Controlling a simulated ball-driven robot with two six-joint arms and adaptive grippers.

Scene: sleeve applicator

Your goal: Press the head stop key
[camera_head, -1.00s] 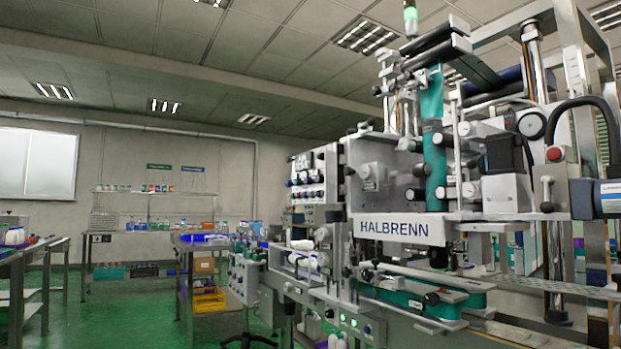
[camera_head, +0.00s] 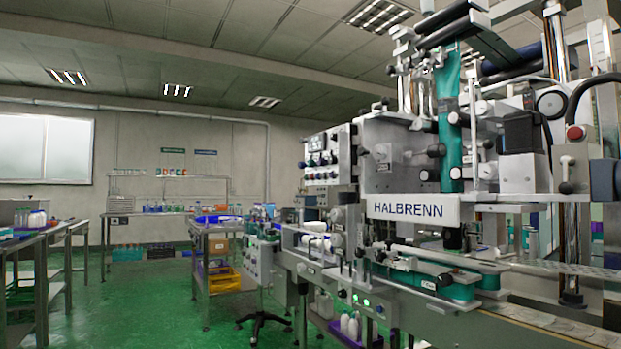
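The sleeve applicator, a large grey machine with a HALBRENN nameplate (camera_head: 413,208), fills the right half of the head view. An upper control panel (camera_head: 327,160) with several dark knobs or keys is on its left side. A lower panel (camera_head: 262,262) with small round controls sits below and left of it. Green lit buttons (camera_head: 366,302) show on the front under the conveyor. A red button (camera_head: 575,133) on a grey box is at the far right. I cannot tell which control is the head stop key. Neither of my grippers is in view.
Steel tables stand at the left (camera_head: 40,262) and in the middle (camera_head: 208,238), the middle one with yellow crates (camera_head: 222,280) below. A black stool base (camera_head: 258,322) is on the floor before the machine. The green floor (camera_head: 150,310) at the left middle is clear.

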